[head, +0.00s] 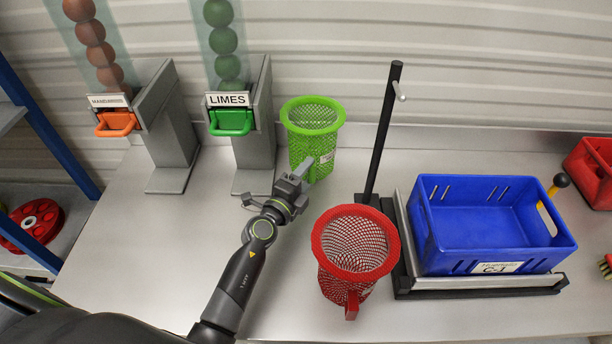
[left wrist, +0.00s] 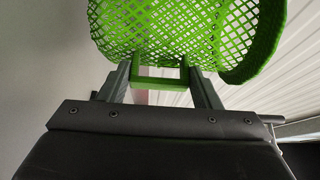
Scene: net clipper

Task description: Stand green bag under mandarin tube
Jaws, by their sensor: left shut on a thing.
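The green mesh bag (head: 312,140) is upright in the head view, at or just above the table, right of the limes dispenser. It also fills the top of the left wrist view (left wrist: 180,40). My left gripper (head: 300,172) is shut on the bag's green handle (left wrist: 160,84), on the bag's near side. The mandarin tube (head: 92,40) holds orange fruit at the far left, above an orange-handled gate (head: 117,124). The table below that gate is bare apart from the stand's foot. My right gripper is not in view.
The limes tube (head: 223,45) with its green gate (head: 231,122) stands between the mandarin stand and the bag. A red mesh bag (head: 354,250), a black post (head: 381,135) and a blue crate (head: 490,235) are to the right. The table's left front is clear.

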